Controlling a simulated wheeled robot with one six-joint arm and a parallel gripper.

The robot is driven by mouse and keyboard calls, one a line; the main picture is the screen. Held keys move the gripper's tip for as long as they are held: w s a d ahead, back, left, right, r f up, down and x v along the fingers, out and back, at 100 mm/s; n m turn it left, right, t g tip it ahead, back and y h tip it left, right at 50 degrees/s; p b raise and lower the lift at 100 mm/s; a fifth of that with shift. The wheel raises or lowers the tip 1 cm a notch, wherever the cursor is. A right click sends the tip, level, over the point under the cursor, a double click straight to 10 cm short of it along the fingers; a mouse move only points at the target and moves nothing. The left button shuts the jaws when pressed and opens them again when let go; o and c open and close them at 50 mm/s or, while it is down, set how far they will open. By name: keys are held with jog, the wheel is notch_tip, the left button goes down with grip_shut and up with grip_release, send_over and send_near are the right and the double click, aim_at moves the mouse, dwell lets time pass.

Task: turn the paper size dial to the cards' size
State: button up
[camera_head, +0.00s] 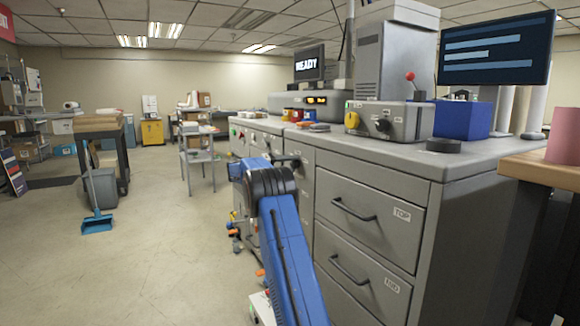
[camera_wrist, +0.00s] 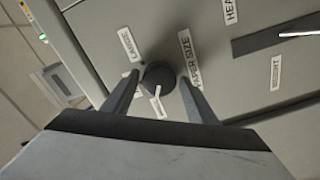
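The paper size dial (camera_wrist: 158,76) is a round dark knob on the grey panel, in the upper middle of the wrist view. A PAPER SIZE label (camera_wrist: 188,58) is to its right and a LARGE label (camera_wrist: 128,44) to its upper left. A short white mark and part of another label (camera_wrist: 160,104) show below it; I cannot read that label. My gripper (camera_wrist: 159,77) has one finger on each side of the dial, with narrow gaps seeming to remain. In the head view my blue arm reaches to the cabinet front, and the dial and fingertips are hidden. I cannot make out the cards.
A dark slot or bar (camera_wrist: 275,38) lies right of the dial, near a WEIGHT label (camera_wrist: 275,73). In the head view, grey drawers (camera_head: 370,215) with protruding handles stand right of my arm. A READY screen (camera_head: 309,63) stands behind.

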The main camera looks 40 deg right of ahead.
jog(key=shift+o, duration=0.2)
jog(key=v, duration=1.7)
jog(key=shift+w+a, duration=0.15)
jog(key=shift+a, duration=0.05)
jog(key=s+a+n+t+y, duration=0.25)
jog(key=s+a, duration=0.35)
jog(key=s, duration=0.4)
jog(key=s+a+n+t+y, duration=0.1)
jog(key=s+a+y, duration=0.2)
jog(key=s+a, duration=0.45)
jog(key=s+a+n+t+y, duration=0.1)
jog(key=s+a+n+y, duration=0.2)
jog(key=s, duration=0.8)
jog(key=s+a+f+t+y, duration=0.1)
jog(key=s+a+f+y, duration=0.2)
jog(key=s, duration=0.7)
jog(key=s+a+f+n+t+y, duration=0.1)
jog(key=s+a+f+t+y, duration=0.1)
jog(key=s+a+f, duration=0.6)
jog(key=s+a+f+n+t+y, duration=0.1)
jog(key=s+a+f+y, duration=0.3)
jog(key=s+a, duration=0.8)
jog(key=shift+s+a+f, duration=0.25)
jog(key=shift+s+f, duration=0.15)
jog(key=shift+f, duration=0.45)
